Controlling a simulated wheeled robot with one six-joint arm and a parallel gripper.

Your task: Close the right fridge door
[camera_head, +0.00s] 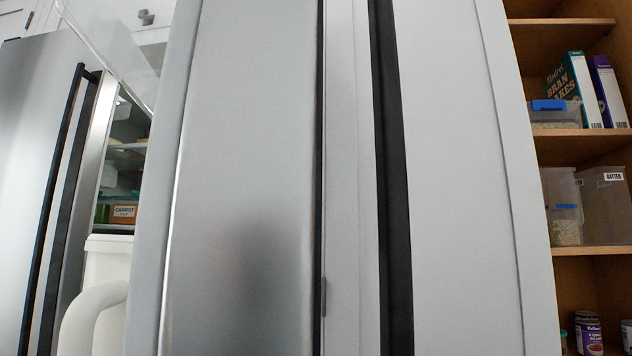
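The left fridge door (35,150) is silver and stands at the left, with a long black vertical handle (62,190). To its right, part of the fridge interior (122,155) shows through an opening, with shelves and a box labelled carrot (124,211). A tall silver panel (245,150) fills the middle of the view, very close; it looks like the right fridge door standing open, and it hides the interior behind it. No handle can be made out on it for certain. My gripper is not in view.
A black vertical strip (391,180) and a pale grey panel (450,180) stand right of the silver panel. Open wooden shelves (565,40) at the right hold boxes, clear tubs and cans. Little free room shows in front.

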